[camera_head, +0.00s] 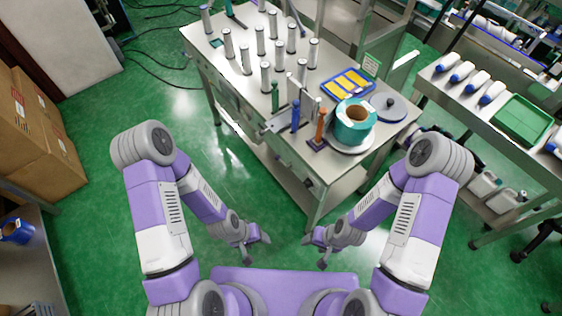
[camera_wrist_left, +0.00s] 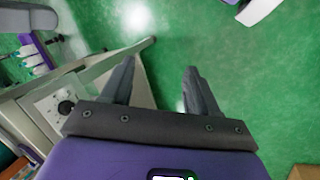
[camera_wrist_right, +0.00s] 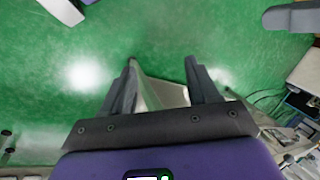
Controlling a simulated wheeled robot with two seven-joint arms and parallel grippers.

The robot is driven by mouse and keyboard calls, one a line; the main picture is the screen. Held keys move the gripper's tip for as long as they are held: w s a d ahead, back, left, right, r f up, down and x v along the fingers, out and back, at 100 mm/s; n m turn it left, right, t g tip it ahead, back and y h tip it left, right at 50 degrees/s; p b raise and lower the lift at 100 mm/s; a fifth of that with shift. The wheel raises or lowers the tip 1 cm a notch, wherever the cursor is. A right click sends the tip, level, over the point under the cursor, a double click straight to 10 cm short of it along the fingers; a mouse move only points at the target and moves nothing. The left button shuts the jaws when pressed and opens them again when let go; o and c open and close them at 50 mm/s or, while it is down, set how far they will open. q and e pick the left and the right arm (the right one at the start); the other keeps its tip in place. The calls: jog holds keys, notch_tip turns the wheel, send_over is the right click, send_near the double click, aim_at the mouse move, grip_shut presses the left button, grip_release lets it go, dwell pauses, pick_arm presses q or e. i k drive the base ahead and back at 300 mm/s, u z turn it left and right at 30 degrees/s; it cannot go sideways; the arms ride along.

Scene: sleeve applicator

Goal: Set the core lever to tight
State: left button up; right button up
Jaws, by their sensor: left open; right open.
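A steel workbench (camera_head: 240,100) stands ahead of me. On its near part stand an orange upright piece (camera_head: 319,125), a blue upright piece (camera_head: 295,115) and a green one (camera_head: 275,96). I cannot tell which part is the core lever or how it is set. A teal roll (camera_head: 346,133) with a brown core sits on a pale round plate at the near right. My left gripper (camera_head: 254,252) is open and empty, low in front of the bench; its fingers show in the left wrist view (camera_wrist_left: 160,70). My right gripper (camera_head: 316,250) is open and empty beside it, also in the right wrist view (camera_wrist_right: 161,64).
Several white cylinders (camera_head: 265,78) stand on the bench. A blue tray (camera_head: 331,91) with yellow pieces and a grey disc (camera_head: 388,107) lie near the roll. A black knob (camera_head: 308,182) is on the bench front. A side table (camera_head: 445,88) holds a green tray (camera_head: 522,123). Cardboard boxes stand left.

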aim_at(279, 158)
jog(key=k, duration=1.3)
jog(key=u, duration=0.6)
jog(key=i, duration=1.85)
jog(key=z, duration=1.05)
